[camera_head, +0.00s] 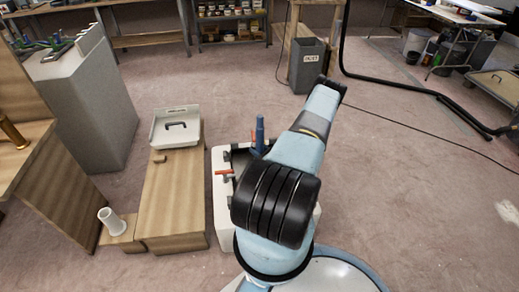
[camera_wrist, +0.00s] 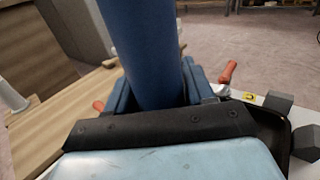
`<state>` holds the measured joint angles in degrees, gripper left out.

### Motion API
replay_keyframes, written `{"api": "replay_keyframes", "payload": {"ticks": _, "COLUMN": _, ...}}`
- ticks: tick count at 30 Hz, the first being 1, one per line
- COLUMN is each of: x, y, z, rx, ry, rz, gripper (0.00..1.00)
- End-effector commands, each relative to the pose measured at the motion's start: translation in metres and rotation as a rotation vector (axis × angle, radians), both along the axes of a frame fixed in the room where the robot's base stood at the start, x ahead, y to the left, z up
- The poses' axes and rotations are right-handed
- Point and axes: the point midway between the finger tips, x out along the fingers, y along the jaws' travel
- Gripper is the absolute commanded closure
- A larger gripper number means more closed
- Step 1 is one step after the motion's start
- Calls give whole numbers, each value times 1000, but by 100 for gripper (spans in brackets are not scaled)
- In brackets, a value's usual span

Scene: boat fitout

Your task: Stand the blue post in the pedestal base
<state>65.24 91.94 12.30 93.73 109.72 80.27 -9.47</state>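The blue post (camera_head: 260,128) stands upright over the white tray, left of my arm. In the wrist view the blue post (camera_wrist: 148,50) rises close in front of the camera, its top out of frame. My gripper (camera_wrist: 158,88) has its blue fingers on both sides of the post, with no clear gap, and looks shut on it. In the head view my arm partly hides this area, and the post's lower end is hidden. The pedestal base, a white flanged socket (camera_head: 112,221), stands on a low wooden step at the left, apart from the post. Its white tube (camera_wrist: 12,97) shows at the wrist view's left edge.
The white tray (camera_head: 222,222) has orange-handled clamps (camera_head: 225,173) around it. A grey block (camera_head: 95,110) stands at the left. A grey bin (camera_head: 306,68) stands behind.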

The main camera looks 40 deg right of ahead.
Motion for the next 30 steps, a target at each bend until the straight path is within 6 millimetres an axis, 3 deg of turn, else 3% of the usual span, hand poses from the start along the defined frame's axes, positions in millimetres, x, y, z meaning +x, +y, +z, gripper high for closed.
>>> {"api": "replay_keyframes", "payload": {"ticks": 7, "x": 0, "y": 0, "z": 0, "rx": 0, "ry": 1, "rz": 0, "gripper": 24}}
{"api": "replay_keyframes", "payload": {"ticks": 17, "x": -6, "y": 0, "z": -1, "rx": 1, "ry": 2, "rz": -1, "gripper": 24}}
{"api": "replay_keyframes", "payload": {"ticks": 23, "x": -34, "y": -4, "z": -1, "rx": 2, "ry": 3, "rz": -2, "gripper": 24}}
{"api": "replay_keyframes", "payload": {"ticks": 30, "x": -81, "y": -9, "z": -1, "rx": 1, "ry": 2, "rz": -2, "gripper": 24}}
